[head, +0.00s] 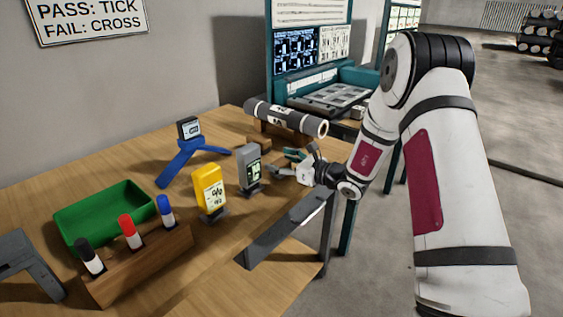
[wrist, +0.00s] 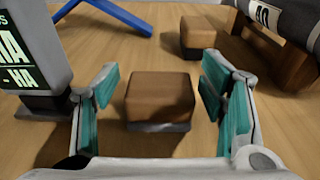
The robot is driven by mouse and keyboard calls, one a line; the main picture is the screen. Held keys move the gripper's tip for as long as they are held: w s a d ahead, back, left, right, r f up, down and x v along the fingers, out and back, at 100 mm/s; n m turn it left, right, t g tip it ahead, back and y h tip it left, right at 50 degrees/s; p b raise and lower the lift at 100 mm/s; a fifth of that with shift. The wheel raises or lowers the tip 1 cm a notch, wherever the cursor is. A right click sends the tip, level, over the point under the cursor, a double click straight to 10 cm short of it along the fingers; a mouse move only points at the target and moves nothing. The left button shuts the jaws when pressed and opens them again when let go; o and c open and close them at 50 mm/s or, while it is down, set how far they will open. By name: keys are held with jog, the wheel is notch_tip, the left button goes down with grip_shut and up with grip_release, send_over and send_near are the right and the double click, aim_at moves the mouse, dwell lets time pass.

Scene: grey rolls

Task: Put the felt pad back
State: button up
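A brown block with a thin dark grey layer at its bottom (wrist: 160,98) looks like the felt pad. It rests on the wooden table, between the fingers of my gripper (wrist: 160,72) in the wrist view. The teal-lined fingers are open, one on each side, with a gap to the block on both sides. In the head view my gripper (head: 290,163) is low over the table near its right edge, beside the grey meter. I cannot make out this block there; the gripper seems to hide it.
The grey meter (head: 249,168) stands close left of my gripper; a yellow meter (head: 209,190) is further left. A grey roll (head: 285,118) lies on a wooden cradle behind, near another brown block (wrist: 204,38). A green tray (head: 105,218), marker rack (head: 143,262) and blue stand (head: 188,152) are left.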

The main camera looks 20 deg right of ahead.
jog(key=shift+r, duration=0.15)
jog(key=shift+s+d+r, duration=0.1)
jog(key=shift+s+d, duration=0.1)
jog(key=p+v, duration=0.2)
jog(key=v, duration=0.9)
jog(key=s+a+r+n+g+y, duration=0.45)
jog(key=s+a+r+n, duration=0.4)
jog(key=a, duration=0.25)
jog(key=s+a+r+n+g+h, duration=0.2)
jog(key=s+a+r+n+g, duration=0.15)
jog(key=s+n, duration=0.45)
jog(key=s+a+r+n+g+h, duration=0.25)
jog(key=s+a+g, duration=0.2)
jog(key=s, duration=0.75)
jog(key=s+d+f+n+h, duration=0.1)
jog(key=s+d+n+h, duration=0.8)
jog(key=s+d, duration=0.3)
jog(key=s, duration=0.3)
jog(key=shift+d+f+n+t+h, duration=0.2)
jog(key=shift+f+n+t+h, duration=0.1)
jog(key=shift+f+t, duration=0.05)
